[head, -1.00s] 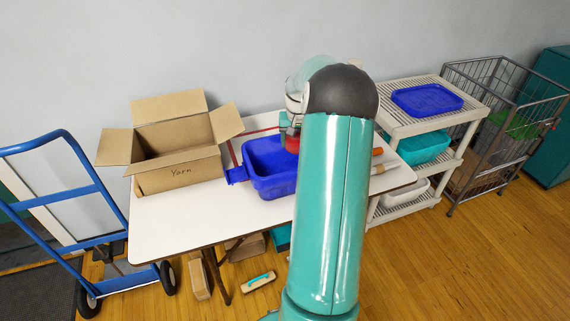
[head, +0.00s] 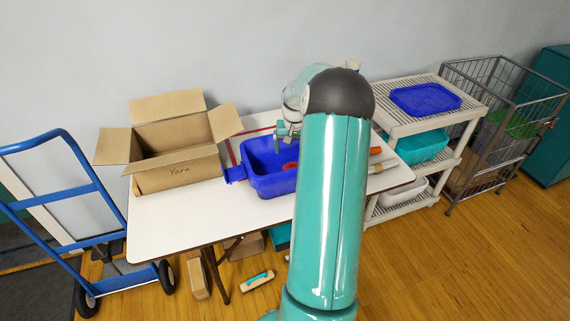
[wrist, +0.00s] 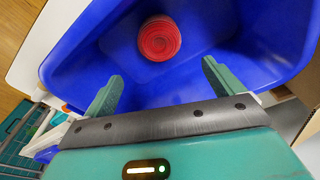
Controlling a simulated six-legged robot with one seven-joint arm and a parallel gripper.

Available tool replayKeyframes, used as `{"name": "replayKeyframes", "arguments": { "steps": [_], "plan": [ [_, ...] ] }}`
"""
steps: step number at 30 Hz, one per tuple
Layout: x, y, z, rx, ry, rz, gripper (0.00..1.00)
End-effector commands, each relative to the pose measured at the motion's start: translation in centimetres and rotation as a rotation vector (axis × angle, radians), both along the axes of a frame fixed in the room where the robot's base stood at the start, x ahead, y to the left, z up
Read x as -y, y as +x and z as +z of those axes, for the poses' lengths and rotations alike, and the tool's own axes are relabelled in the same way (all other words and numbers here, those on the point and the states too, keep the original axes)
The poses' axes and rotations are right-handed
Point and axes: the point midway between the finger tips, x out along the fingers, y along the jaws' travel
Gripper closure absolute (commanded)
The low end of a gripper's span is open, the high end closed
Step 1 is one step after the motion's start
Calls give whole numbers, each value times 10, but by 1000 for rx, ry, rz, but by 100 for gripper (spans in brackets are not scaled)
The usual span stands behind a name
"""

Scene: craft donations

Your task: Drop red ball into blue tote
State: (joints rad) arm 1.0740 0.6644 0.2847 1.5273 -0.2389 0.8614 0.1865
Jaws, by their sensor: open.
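The blue tote (head: 262,182) stands on the white table, partly hidden behind my arm in the head view. The red ball (wrist: 159,38) rests inside the tote on its floor in the wrist view, showing as a round red form with ring-like lines. A bit of the red ball (head: 290,166) also shows inside the tote in the head view. My gripper (wrist: 158,82) is open and empty above the tote, its two green fingers apart with the ball beyond them. It also shows over the tote in the head view (head: 286,133).
An open cardboard box (head: 178,180) marked "Yarn" stands left of the tote. Orange and tan cylinders (head: 377,160) lie on the table (head: 165,222) to the right. A shelf (head: 404,123) with a blue lid and bins, and a wire cart (head: 505,125), stand further right.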

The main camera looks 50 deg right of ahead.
Motion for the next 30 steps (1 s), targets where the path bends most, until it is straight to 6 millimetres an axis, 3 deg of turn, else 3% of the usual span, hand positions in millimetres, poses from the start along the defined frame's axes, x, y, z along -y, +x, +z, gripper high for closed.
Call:
{"name": "replayKeyframes", "arguments": {
  "steps": [5,8,21,30],
  "plan": [
    [0,0,8,1,-2,0,7],
    [-1,-1,23,2,-4,1,7],
    [-11,-8,115,2,-2,1,7],
    [-13,-10,137,0,0,0,7]
  ]
}}
